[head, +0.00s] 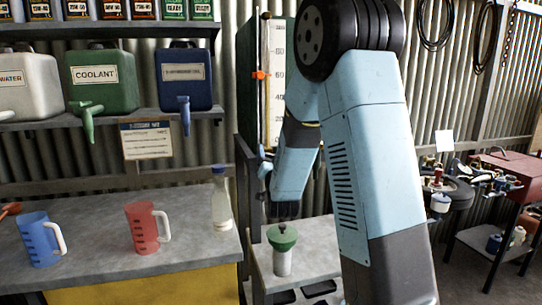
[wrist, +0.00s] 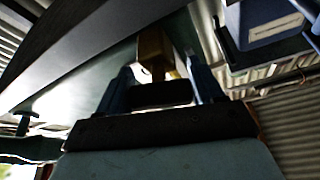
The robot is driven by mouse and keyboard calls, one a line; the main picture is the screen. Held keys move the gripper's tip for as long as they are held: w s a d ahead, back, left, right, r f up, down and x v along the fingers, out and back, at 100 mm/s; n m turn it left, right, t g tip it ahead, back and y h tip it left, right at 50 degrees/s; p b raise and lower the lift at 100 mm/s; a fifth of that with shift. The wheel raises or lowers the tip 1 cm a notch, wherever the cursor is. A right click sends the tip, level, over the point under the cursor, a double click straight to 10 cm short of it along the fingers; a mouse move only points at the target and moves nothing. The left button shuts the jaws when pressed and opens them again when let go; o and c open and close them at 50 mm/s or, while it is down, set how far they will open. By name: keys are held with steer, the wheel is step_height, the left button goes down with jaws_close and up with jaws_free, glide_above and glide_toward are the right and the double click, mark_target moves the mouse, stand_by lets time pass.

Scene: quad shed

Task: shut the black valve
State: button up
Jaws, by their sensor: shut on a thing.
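In the wrist view the two blue fingers of my gripper (wrist: 163,74) stand either side of a dark bar (wrist: 160,93), which looks like the handle of the black valve. A brass-coloured block (wrist: 152,52) is just beyond it. My gripper is shut on the handle. In the head view my gripper (head: 265,168) is low beside a tall tank with a level gauge (head: 275,85). The valve cannot be made out there, and my arm covers part of that area. How far the handle is turned cannot be told.
A funnel-like green cap (head: 282,237) with a black knob sits on a white container below my gripper. Left on the bench are a clear bottle (head: 221,205), a red jug (head: 143,232) and a blue jug (head: 38,242). Canisters with taps, including a green one (head: 100,82), stand above.

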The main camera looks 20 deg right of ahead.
steer(key=shift+c, duration=1.4)
steer(key=shift+a+n+y, duration=0.1)
steer(key=shift+n+y, duration=0.6)
steer(key=shift+n, duration=0.75)
steer(key=shift+n+y, duration=0.7)
steer(key=shift+n, duration=0.75)
steer(key=o, duration=1)
steer(key=shift+c, duration=0.2)
